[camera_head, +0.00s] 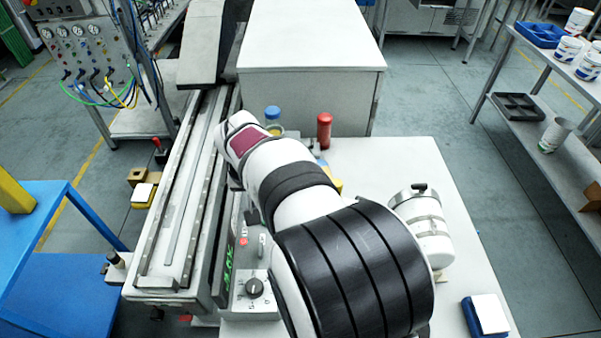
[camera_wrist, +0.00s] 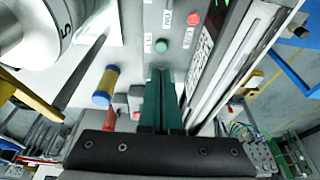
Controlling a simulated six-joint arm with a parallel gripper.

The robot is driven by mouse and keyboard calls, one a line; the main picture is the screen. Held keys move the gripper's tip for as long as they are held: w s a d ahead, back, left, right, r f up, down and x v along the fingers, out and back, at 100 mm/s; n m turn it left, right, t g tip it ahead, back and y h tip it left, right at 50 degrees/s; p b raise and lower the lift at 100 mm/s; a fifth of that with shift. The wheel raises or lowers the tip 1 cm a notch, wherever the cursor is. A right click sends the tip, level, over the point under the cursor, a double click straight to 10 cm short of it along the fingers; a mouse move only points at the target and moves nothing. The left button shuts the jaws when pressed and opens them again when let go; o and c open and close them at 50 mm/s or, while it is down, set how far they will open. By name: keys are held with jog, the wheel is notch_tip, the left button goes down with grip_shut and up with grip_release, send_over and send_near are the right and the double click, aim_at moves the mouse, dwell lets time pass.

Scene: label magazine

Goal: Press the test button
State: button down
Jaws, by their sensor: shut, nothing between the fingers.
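A light control panel (camera_wrist: 140,20) lies ahead of my gripper (camera_wrist: 162,72) in the wrist view. It carries a round green button (camera_wrist: 161,46) and a round red button (camera_wrist: 194,18), with small white labels too small to read, so I cannot tell which is the test button. My green fingers are together and empty. Their tips appear just below the green button in the picture; I cannot tell whether they touch anything. In the head view my arm hides my gripper and part of the panel; a dark rotary knob (camera_head: 255,287) shows at its near end.
A long metal rail (camera_head: 180,200) runs left of the panel. A red-topped post (camera_head: 324,130) and a blue-capped piece (camera_head: 273,114) stand beyond my arm. A white canister (camera_head: 424,228) and a blue-and-white block (camera_head: 486,314) are on the right; the table between is mostly clear.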

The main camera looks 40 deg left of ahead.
jog(key=x, duration=0.6)
jog(key=shift+s+d+f, duration=0.15)
jog(key=shift+d+f, duration=0.05)
jog(key=shift+f, duration=0.8)
jog(key=shift+d+f, duration=0.1)
jog(key=shift+f, duration=1)
notch_tip(320, 180, up, 6)
jog(key=shift+s, duration=0.1)
jog(key=v, duration=0.8)
jog(key=shift+r, duration=0.35)
jog(key=shift+s, duration=0.1)
